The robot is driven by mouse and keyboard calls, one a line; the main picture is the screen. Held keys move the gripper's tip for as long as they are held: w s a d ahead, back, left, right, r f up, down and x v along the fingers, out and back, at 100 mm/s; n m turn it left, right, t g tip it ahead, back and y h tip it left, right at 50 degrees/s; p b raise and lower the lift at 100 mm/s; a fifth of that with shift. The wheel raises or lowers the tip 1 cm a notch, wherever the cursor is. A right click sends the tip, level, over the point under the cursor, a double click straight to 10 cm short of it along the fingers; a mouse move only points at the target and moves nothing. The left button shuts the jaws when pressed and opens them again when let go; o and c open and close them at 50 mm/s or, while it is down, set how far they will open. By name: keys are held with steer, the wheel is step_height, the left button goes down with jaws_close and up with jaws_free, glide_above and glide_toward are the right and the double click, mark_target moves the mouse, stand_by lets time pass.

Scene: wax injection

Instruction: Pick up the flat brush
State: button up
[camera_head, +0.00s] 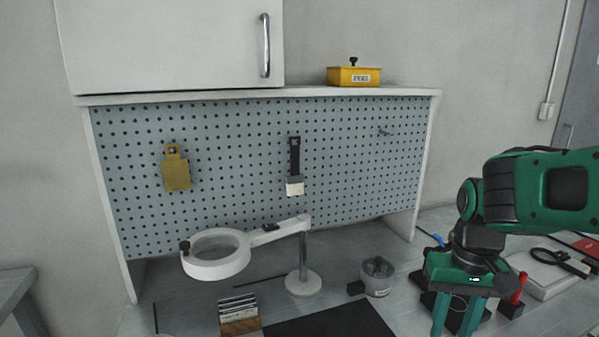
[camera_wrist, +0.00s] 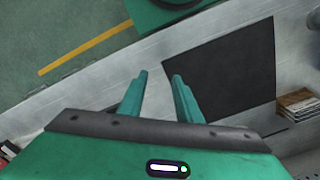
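The flat brush (camera_head: 295,168) hangs upright on the grey pegboard, with a black handle at the top and pale bristles at the bottom. My gripper (camera_head: 457,330) is at the right of the head view, low over the bench and well to the right of the brush. In the wrist view my gripper (camera_wrist: 158,75) points down at the bench, its two green fingers apart with nothing between them. The brush does not show in the wrist view.
A white ring magnifier (camera_head: 217,268) on a stand (camera_head: 303,280) stands below the brush. A yellow scraper-like tool (camera_head: 175,170) hangs to its left. A grey cup (camera_head: 377,277), a card rack (camera_head: 239,318) and a black mat (camera_head: 335,322) are on the bench. A yellow box (camera_head: 353,77) sits on the shelf.

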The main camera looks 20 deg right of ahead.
steer(key=shift+o, duration=0.6)
steer(key=shift+w, duration=0.1)
steer(key=shift+o, duration=0.6)
steer(key=shift+d+r, duration=0.1)
steer(key=shift+r, duration=0.85)
steer(key=w+d+r+n+h, duration=0.1)
steer(key=w+r, duration=0.4)
steer(key=w, duration=0.2)
steer(key=n+t, duration=0.5)
glide_toward(295, 158)
steer(key=shift+y, duration=0.3)
steer(key=shift+d+x, duration=0.15)
steer(key=shift+x, duration=2.55)
steer(key=shift+d+x, duration=0.2)
steer(key=shift+x, duration=2.45)
jaws_close()
